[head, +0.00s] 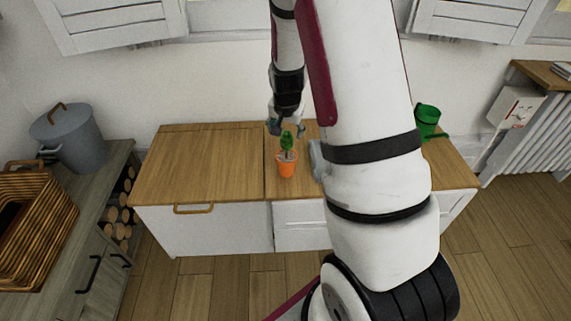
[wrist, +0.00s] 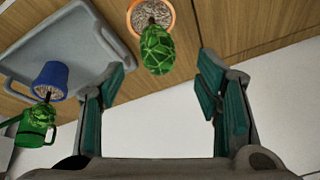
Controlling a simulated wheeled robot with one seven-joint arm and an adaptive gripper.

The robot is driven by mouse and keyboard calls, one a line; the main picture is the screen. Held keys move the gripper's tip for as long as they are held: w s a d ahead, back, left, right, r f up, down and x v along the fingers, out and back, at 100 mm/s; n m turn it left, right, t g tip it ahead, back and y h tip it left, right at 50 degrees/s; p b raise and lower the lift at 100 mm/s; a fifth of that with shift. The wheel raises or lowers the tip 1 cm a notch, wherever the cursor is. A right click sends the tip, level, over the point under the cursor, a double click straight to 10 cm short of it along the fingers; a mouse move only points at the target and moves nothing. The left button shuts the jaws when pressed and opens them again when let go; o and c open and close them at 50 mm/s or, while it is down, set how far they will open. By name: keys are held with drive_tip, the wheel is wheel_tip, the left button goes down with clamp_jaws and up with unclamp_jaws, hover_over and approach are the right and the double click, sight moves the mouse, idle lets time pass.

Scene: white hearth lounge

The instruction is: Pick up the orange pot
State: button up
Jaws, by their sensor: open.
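The orange pot (head: 287,170) stands upright on the wooden cabinet top near its front edge, holding a green plant (head: 287,144). In the wrist view the pot (wrist: 133,22) is at the top edge, partly cut off, with the plant (wrist: 157,50) leaning into view. My gripper (head: 287,127) is just behind the plant in the head view. In the wrist view my gripper (wrist: 162,85) is open and empty, its two teal-padded fingers wide apart. The pot is beyond the fingertips, not between them.
A grey tray (wrist: 75,30) lies beside the pot, mostly hidden by my arm in the head view. A blue pot (wrist: 51,80) with a plant and a green watering can (head: 427,118) are on that side. The cabinet top (head: 200,165) left of the pot is clear.

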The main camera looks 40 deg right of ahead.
sight(287, 140)
drive_tip(key=x, duration=0.2)
drive_tip(key=shift+w+d+f, duration=0.1)
drive_tip(key=shift+f, duration=0.15)
drive_tip(key=shift+b+x, duration=1.25)
drive_tip(key=shift+x, duration=1.35)
clamp_jaws()
